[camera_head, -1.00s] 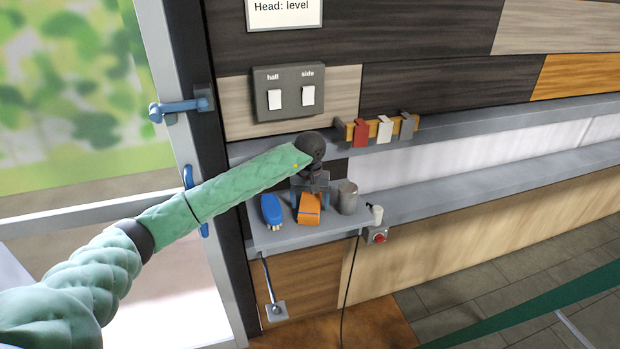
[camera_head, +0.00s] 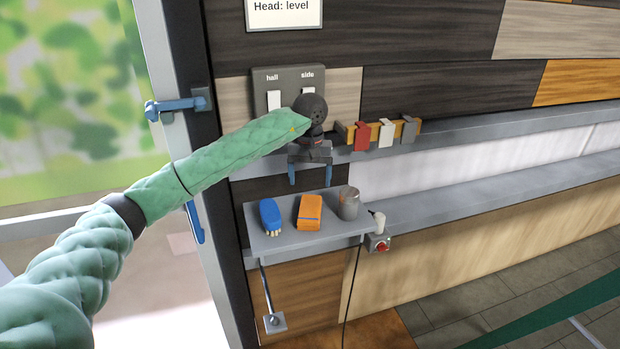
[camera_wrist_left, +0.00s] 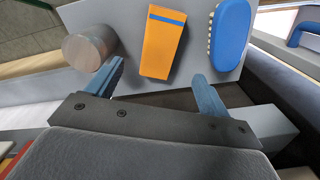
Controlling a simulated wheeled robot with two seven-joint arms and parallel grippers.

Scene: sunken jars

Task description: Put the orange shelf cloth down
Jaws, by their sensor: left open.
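The orange shelf cloth (camera_head: 309,212) lies on the small grey shelf (camera_head: 290,240), between a blue brush and a grey cylinder. In the left wrist view the orange cloth (camera_wrist_left: 163,44) shows a blue stripe near one end. My left gripper (camera_head: 309,175) hangs above the shelf, over the cloth, with its blue fingers apart and nothing between them. In the left wrist view the left gripper (camera_wrist_left: 160,85) is open, and the cloth lies beyond the fingertips, clear of them. My right gripper does not show.
The blue brush (camera_head: 270,215) and the grey cylinder (camera_head: 348,203) stand close on either side of the cloth. A switch panel (camera_head: 268,78) is on the wall behind my wrist. A red-button box (camera_head: 379,244) is at the shelf's right. A rack with coloured tags (camera_head: 373,134) sits above.

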